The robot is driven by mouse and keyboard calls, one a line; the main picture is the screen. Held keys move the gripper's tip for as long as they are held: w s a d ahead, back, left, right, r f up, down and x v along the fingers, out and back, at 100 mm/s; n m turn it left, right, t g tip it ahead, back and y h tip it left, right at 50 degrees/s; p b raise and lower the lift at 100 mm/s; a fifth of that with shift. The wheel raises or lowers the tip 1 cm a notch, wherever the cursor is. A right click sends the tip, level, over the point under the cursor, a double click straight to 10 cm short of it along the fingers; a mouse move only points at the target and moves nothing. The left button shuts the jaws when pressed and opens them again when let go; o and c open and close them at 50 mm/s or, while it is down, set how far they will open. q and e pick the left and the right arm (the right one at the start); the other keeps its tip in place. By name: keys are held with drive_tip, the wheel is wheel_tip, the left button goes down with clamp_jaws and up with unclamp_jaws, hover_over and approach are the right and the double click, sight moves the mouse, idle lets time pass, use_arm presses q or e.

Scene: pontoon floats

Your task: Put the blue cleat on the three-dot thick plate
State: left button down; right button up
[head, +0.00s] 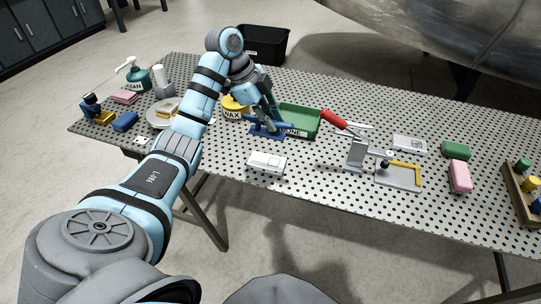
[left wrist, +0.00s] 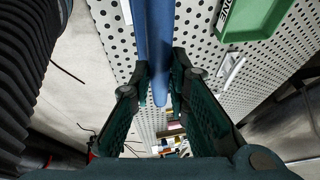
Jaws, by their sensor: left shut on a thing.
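The blue cleat (head: 268,131) is at the front of the green tray in the head view. My left gripper (head: 268,118) comes down onto it from above and is shut on it. In the left wrist view, the long blue bar of the cleat (left wrist: 158,45) runs between the fingers of my left gripper (left wrist: 160,88). I cannot tell whether the cleat touches the table. A pale thick block (head: 266,162) lies near the front edge, and a flat pale plate (head: 410,145) lies further right. Dots are too small to read on either. My right gripper is not in view.
The green tray (head: 301,120) stands just behind the cleat. Green (head: 456,150) and pink (head: 460,177) blocks lie beyond. The perforated table (head: 330,195) is bare along its front.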

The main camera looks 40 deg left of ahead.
use_arm(q)
wheel_tip(320, 180, down, 10)
drive_tip(key=shift+f+b, duration=0.15)
drive_tip(key=shift+b, duration=0.35)
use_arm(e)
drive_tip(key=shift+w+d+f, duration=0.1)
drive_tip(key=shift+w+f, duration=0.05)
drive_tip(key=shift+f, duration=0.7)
use_arm(q)
drive_tip(key=c, duration=1.5)
unclamp_jaws()
drive_tip(key=shift+c, duration=0.2)
drive_tip(key=p+v, duration=0.2)
drive_tip(key=v, duration=1)
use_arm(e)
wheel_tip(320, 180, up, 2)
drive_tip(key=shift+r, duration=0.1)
